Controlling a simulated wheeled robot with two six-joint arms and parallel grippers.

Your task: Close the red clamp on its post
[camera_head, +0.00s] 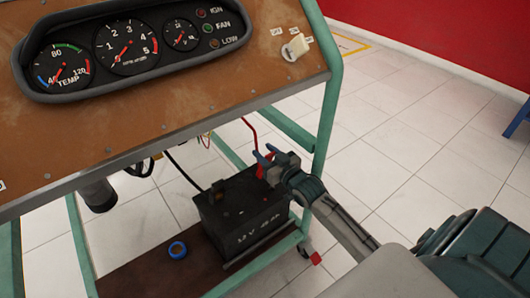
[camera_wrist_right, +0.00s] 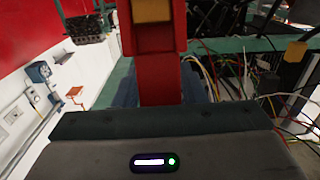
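The red clamp (camera_head: 263,168) is at the black battery (camera_head: 240,213) on the cart's lower shelf, with a red cable rising above it. In the right wrist view the clamp (camera_wrist_right: 160,65) stands large in the middle, with a yellowish patch at its top. My right gripper (camera_head: 268,156) is right at the clamp, its blue fingertips apart. The clamp hides much of the fingers in the wrist view, so contact is unclear. The post and the clamp's jaws cannot be made out. My left gripper is out of view.
The gauge panel (camera_head: 130,48) and the cart's brown board (camera_head: 190,108) overhang the battery. A green cart leg (camera_head: 326,125) stands close to my right arm. A blue ring (camera_head: 177,250) lies on the lower shelf. Loose wires (camera_wrist_right: 245,85) hang at right in the wrist view.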

